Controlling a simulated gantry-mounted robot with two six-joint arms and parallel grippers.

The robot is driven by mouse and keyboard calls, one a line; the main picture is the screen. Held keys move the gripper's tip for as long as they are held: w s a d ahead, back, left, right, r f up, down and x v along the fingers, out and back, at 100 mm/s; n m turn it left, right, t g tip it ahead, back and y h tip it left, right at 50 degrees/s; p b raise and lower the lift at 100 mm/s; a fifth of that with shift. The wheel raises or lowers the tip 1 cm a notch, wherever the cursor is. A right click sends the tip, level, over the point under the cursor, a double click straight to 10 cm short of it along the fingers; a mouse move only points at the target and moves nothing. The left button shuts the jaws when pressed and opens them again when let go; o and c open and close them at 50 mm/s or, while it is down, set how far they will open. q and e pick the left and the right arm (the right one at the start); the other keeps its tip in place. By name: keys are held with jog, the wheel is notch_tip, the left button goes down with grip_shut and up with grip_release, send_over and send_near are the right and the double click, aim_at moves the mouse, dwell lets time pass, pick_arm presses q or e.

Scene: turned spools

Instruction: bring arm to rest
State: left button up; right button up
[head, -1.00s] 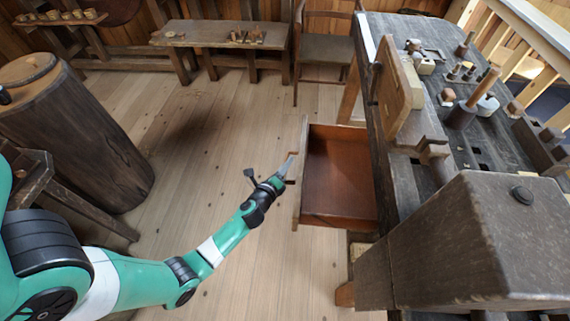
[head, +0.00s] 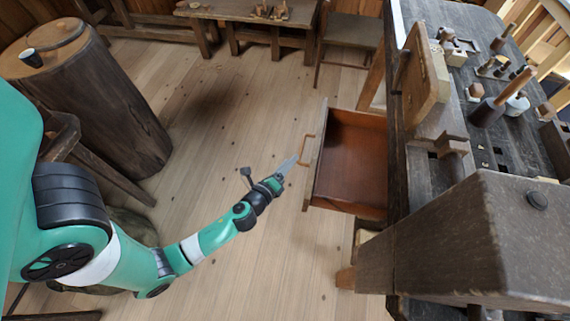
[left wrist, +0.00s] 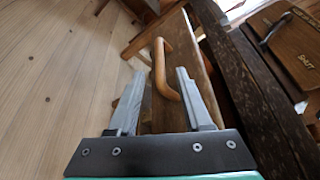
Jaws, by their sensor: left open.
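My left gripper (head: 290,162) is open and empty, beside the front of the pulled-out drawer. In the left wrist view its two fingers (left wrist: 158,88) are spread apart, with the drawer's curved wooden handle (left wrist: 166,68) ahead and partly between them in the picture. In the head view the handle (head: 306,150) stands off the drawer front, and a small gap shows between it and the fingertips. The drawer (head: 350,205) is open, and its reddish-brown inside looks empty. My right gripper is not in view.
The dark workbench (head: 480,155) on the right carries pegs, spools and blocks. A thick wooden stump (head: 110,105) stands at left, with a dark cup (head: 31,58) on it. A low bench (head: 285,12) is at the back. The plank floor between is clear.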

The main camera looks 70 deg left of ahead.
pick_arm(q)
jog(key=shift+v, duration=1.1)
